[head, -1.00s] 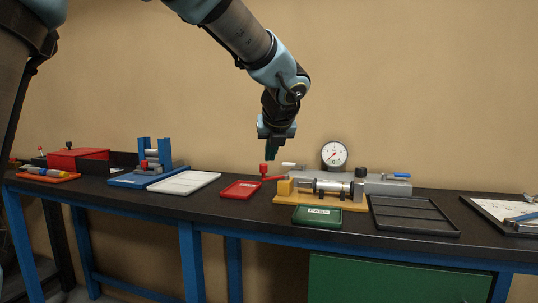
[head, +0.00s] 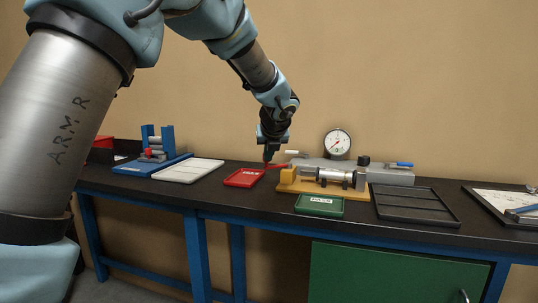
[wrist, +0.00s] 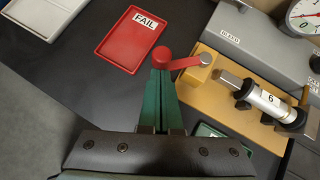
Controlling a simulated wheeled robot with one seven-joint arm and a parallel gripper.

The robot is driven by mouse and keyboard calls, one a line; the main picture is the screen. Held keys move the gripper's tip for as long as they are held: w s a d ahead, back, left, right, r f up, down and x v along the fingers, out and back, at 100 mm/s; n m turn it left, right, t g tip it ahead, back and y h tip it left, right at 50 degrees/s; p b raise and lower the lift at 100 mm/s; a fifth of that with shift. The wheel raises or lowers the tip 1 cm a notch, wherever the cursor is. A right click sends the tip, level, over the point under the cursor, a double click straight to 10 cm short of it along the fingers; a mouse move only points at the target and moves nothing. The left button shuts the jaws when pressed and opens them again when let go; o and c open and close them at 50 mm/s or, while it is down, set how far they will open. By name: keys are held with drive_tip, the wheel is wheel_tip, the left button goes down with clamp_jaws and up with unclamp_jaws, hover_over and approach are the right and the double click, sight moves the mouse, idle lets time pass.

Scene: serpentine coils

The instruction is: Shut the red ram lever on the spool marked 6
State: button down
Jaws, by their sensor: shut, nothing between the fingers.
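The spool marked 6 (wrist: 268,97) is a silver cylinder with dark end parts, lying in the yellow fixture (wrist: 215,95). The fixture also shows in the head view (head: 318,190), with the spool (head: 334,176). The red ram lever (wrist: 186,63) runs left from a pivot on the fixture's end block to a round red knob (wrist: 163,54). It sticks out beyond the fixture. My gripper (wrist: 160,82) has green fingers, shut and empty, with their tips right at the knob. Whether they touch it is unclear. In the head view my gripper (head: 268,158) hides the knob.
A red FAIL tray (wrist: 131,40) lies left of the fixture and a green tray (head: 320,206) in front. Behind stands a grey bleed unit (wrist: 245,42) with a gauge (head: 337,143). A black tray (head: 416,206) is at right. Bare bench shows left of the lever.

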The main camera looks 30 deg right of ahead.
drive_tip(key=shift+w+a+r+m+h+p, duration=0.15)
drive_tip(key=shift+w+m+h+p, duration=0.2)
drive_tip(key=shift+p, duration=0.55)
drive_tip(key=shift+w+p, duration=0.15)
drive_tip(key=shift+p, duration=0.3)
drive_tip(key=shift+w+d+m+g+h+p, duration=0.1)
drive_tip(key=shift+w+m+g+h+p, duration=0.4)
drive_tip(key=shift+w+p, duration=1.2)
drive_tip(key=shift+w+d+m+g+h+p, duration=0.15)
drive_tip(key=shift+w+m+p, duration=0.5)
drive_tip(key=shift+w+p, duration=1.05)
drive_tip(key=shift+s+p, duration=0.45)
drive_tip(key=shift+p, duration=0.05)
drive_tip(key=shift+s, duration=0.1)
